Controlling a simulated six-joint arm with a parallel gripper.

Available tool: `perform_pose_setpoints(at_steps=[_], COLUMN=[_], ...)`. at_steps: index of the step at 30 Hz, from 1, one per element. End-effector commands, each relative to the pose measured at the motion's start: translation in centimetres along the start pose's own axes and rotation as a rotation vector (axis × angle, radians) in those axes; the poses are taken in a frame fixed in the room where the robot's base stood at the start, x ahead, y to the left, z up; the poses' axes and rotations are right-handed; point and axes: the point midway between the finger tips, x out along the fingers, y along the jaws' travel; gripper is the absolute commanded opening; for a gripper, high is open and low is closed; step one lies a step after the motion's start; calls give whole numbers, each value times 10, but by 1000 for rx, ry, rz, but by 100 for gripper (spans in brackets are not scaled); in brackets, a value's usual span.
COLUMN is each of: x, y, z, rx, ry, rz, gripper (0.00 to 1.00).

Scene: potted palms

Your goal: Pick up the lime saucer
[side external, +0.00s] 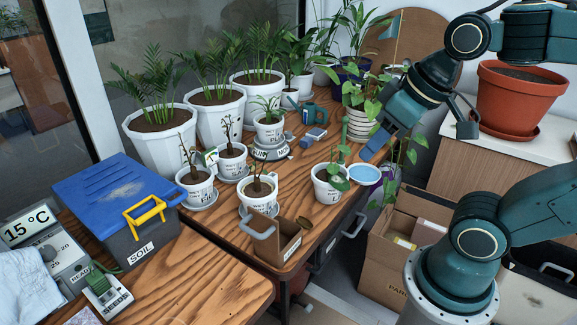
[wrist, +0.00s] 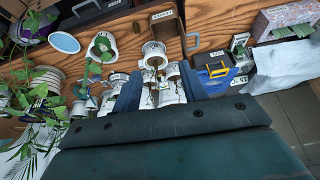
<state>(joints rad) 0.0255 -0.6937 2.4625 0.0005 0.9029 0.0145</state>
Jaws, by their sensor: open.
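I see no plainly lime-coloured saucer in either view. A pale blue, oval-looking saucer (side external: 364,174) shows at the table's right edge, beside a small white pot (side external: 325,190) with a leafy plant. In the wrist view the pale blue saucer (wrist: 64,42) is at the upper left, well left of my fingers. My gripper (side external: 374,148) is above the table's right side, close to the saucer in the side view but apart from it. In the wrist view my gripper (wrist: 158,80) is open, with small white pots showing between and beyond its fingers.
Several small potted plants stand mid-table, with large white palm pots (side external: 160,138) behind. An open cardboard box (side external: 277,243) sits at the front edge. A blue-lidded soil bin (side external: 115,200) is at left. A purple pot (wrist: 38,25) is near the saucer. Bare wood shows around (side external: 300,150).

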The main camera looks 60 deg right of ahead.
Motion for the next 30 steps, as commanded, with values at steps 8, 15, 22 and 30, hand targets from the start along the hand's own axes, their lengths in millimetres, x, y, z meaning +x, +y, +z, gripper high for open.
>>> perform_pose_setpoints(at_steps=[8, 15, 22, 30], x=[12, 32, 60, 100], y=[20, 46, 79, 125], z=[-41, -79, -109, -134], rx=[124, 251, 373, 518], ry=[-71, -137, -199, -269], rz=[40, 77, 110, 147], gripper=[43, 43, 43, 43])
